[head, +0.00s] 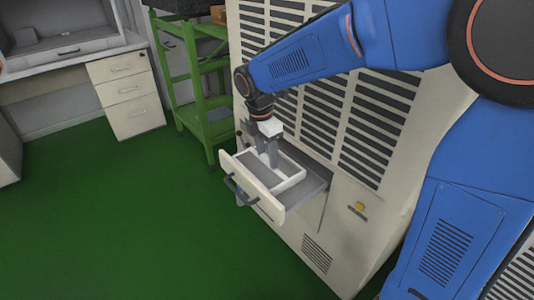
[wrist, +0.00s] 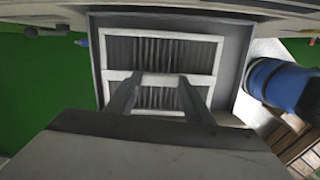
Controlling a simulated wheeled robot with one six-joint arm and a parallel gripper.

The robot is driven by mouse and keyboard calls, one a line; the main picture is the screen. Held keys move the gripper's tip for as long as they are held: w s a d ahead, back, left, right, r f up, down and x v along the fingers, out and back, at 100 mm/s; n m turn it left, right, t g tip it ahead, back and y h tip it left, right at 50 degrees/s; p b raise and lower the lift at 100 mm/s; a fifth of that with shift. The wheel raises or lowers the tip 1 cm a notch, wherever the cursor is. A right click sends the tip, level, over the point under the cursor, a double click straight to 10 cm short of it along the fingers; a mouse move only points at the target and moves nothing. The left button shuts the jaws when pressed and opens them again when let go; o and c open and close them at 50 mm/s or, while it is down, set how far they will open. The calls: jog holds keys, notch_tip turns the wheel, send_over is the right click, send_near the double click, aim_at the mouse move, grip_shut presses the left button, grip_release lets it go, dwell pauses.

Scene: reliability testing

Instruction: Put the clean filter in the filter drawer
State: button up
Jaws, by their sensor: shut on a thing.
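The filter has a white frame with a crossbar and grey pleats; it shows in the wrist view (wrist: 150,50) and in the head view (head: 290,183). It lies inside the outline of the pulled-out filter drawer (head: 316,182), whose grey rim surrounds it in the wrist view (wrist: 237,45). My gripper (head: 270,164) points down over the drawer. In the wrist view its fingers (wrist: 160,80) are shut on the filter at its crossbar. I cannot tell whether the filter rests fully on the drawer floor. The fingers and palm hide its near part.
The drawer sticks out from a tall beige cabinet (head: 345,210) with dark vents. A green shelf rack (head: 205,100) stands behind, left of the cabinet. A white drawer unit (head: 128,92) stands at the back left. The green floor (head: 120,220) in front is clear.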

jog(key=o, duration=1.6)
jog(key=shift+c, duration=0.2)
notch_tip(320, 180, up, 17)
jog(key=s+a, duration=0.1)
jog(key=a, duration=0.1)
jog(key=shift+r, duration=0.15)
